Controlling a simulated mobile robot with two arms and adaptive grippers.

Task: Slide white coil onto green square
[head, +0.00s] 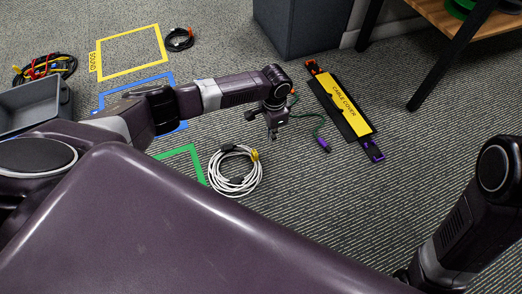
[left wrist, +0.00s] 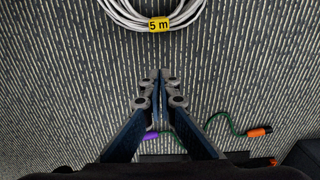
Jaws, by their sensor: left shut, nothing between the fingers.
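The white coil (head: 235,181) lies on the carpet in the head view, just right of the green square (head: 203,170). Only part of the green outline shows; my body hides the rest. The coil also shows at the top edge of the left wrist view (left wrist: 127,15), with a yellow "5 m" tag (left wrist: 159,24). My left gripper (head: 273,132) is above the carpet, up and right of the coil, apart from it. In the left wrist view its fingers (left wrist: 159,75) are shut and empty, pointing towards the coil. My right gripper is not in view.
A green cable with a purple end (head: 322,144) lies right of my left gripper. The yellow cable cover (head: 342,98) lies farther right. A blue square (head: 165,78) and yellow square (head: 130,50) are at the back left, near a grey bin (head: 30,105). A black coil (head: 180,40) is beside the yellow square.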

